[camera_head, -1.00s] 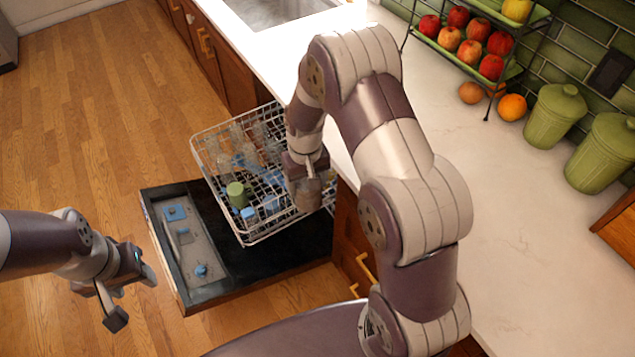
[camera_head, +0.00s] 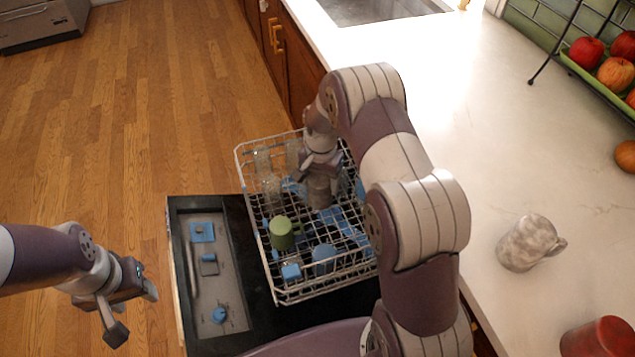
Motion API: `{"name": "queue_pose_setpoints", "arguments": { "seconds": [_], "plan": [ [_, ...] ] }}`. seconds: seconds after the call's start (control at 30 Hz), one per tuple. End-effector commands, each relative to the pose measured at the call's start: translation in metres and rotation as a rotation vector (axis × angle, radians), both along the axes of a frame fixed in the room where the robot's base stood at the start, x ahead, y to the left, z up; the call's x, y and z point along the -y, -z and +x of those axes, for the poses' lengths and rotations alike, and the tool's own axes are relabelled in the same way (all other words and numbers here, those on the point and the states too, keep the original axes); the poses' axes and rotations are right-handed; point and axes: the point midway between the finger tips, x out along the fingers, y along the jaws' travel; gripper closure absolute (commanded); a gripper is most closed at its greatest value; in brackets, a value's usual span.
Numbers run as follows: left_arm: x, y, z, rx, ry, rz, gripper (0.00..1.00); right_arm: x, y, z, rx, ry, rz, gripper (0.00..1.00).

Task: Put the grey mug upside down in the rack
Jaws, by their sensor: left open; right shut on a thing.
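A grey-brown mug (camera_head: 320,192), apparently the grey mug, is held by my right gripper (camera_head: 320,172), which is shut on it and points down over the middle of the dishwasher rack (camera_head: 306,293). Its handle is not clear, and I cannot tell whether it is upside down or touches the rack. My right arm hides the rack's right side. My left gripper (camera_head: 130,312) is open and empty, left of the dishwasher door, away from the rack.
In the rack are a green mug (camera_head: 281,233), blue cups (camera_head: 323,258) and clear glasses (camera_head: 268,180). The open dishwasher door (camera_head: 240,270) lies below. A mottled mug (camera_head: 528,242) and a red cup (camera_head: 598,340) stand on the counter (camera_head: 470,150).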

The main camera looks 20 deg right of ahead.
Motion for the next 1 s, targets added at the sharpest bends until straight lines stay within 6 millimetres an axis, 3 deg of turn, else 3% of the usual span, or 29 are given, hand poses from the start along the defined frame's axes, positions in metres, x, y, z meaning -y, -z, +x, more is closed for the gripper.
{"name": "queue_pose_setpoints", "arguments": {
  "seconds": [0.17,0.67,1.0],
  "plan": [
    [0.000,0.014,0.000,0.001,0.000,0.000,0.49,0.000,0.015,0.000,0.000,-0.001,0.000,0.60],
    [0.000,0.086,0.000,0.000,0.000,0.000,0.49,0.000,0.096,0.000,0.000,-0.003,0.000,0.60],
    [0.000,0.109,0.000,0.000,0.000,0.000,0.49,0.000,0.141,0.000,0.000,-0.003,0.000,0.60]
  ]
}}
